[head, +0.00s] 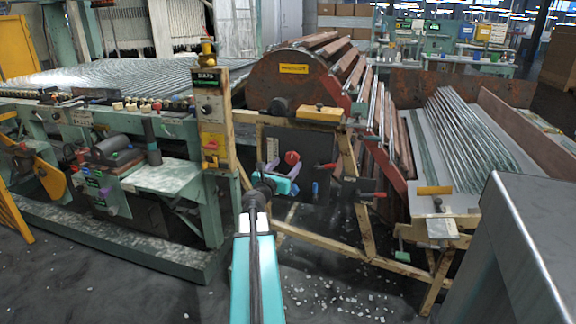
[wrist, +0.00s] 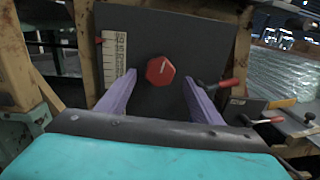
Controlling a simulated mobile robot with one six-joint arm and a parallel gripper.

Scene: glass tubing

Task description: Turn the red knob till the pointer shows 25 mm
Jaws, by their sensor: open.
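The red knob (wrist: 160,70) is six-sided with a pale line on its face, on a dark upright panel (wrist: 205,38). The knob also shows in the head view (head: 292,157). A pale scale strip (wrist: 113,62) with dark marks stands left of the knob. A small red pointer (wrist: 99,40) lies at the strip's left edge, near its upper part; its numbers are too small to read surely. My gripper (wrist: 160,78) is open, its purple fingers apart on either side of the knob in the picture, with visible gaps and no clear contact. It also shows in the head view (head: 290,176).
A red-handled lever (wrist: 228,83) sticks out right of the knob, close to my right finger. Wooden frame beams (wrist: 88,45) border the panel. In the head view, a rack of glass tubes (head: 470,135) stands at right and a green machine (head: 165,180) at left.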

